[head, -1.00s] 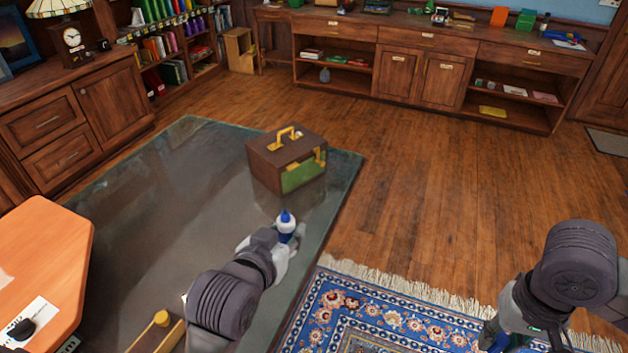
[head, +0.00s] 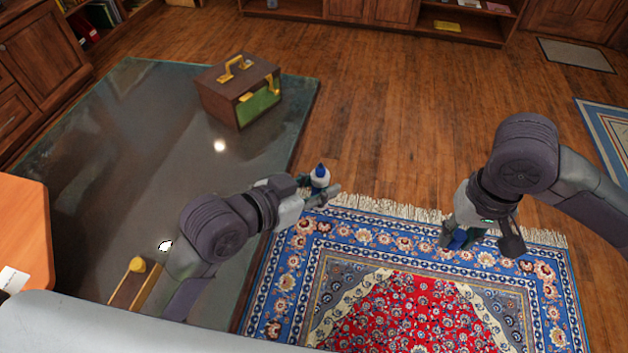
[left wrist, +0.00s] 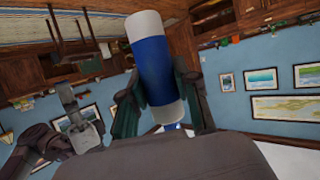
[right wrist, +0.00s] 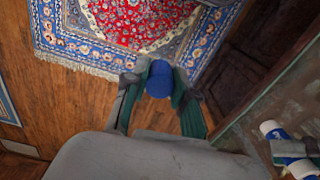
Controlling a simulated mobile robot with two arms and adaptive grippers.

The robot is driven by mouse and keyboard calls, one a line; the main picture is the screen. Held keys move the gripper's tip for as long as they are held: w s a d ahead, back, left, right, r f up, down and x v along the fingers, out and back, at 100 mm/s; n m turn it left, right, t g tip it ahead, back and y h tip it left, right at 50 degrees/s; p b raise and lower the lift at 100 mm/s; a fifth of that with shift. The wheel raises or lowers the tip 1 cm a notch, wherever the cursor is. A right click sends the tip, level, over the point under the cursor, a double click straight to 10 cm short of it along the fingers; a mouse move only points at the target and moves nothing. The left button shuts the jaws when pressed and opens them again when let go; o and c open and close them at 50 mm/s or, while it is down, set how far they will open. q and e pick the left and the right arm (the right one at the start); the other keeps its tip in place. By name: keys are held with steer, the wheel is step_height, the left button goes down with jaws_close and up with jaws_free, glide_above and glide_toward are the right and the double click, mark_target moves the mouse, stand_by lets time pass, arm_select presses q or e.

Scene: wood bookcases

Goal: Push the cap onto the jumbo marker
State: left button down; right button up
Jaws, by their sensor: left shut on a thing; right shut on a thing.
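The jumbo marker (left wrist: 153,62) is a thick blue and white cylinder held between the fingers of my left gripper (left wrist: 160,105). In the head view the marker (head: 320,177) stands roughly upright with its blue tip up, uncovered, at my left gripper (head: 318,193). The blue cap (right wrist: 159,80) is between the fingertips of my right gripper (right wrist: 158,88). In the head view the cap (head: 459,238) shows low at my right gripper (head: 478,238), partly hidden by the fingers. Cap and marker are well apart, with the cap to the right and lower in the picture.
A patterned rug (head: 410,290) lies below both grippers. A brown case with a yellow handle (head: 240,92) stands on a dark glossy surface (head: 110,150) at the left. An orange tabletop (head: 22,225) is at the far left. Open wood floor (head: 400,120) lies beyond.

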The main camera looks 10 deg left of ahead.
steer(key=w+a+r+n, duration=0.2)
steer(key=w+a+r, duration=0.1)
steer(key=a, duration=0.3)
steer(key=w+a+r+n, duration=0.1)
steer(key=w+a+r, duration=0.15)
steer(key=a, duration=0.35)
step_height(320, 180, up, 9)
steer(key=n, duration=0.4)
glide_above(321, 164)
steer(key=shift+w+a, duration=0.1)
steer(key=shift+w, duration=0.05)
steer(key=shift+f, duration=1.95)
steer(key=shift+f, duration=0.9)
steer(key=shift+f, duration=0.65)
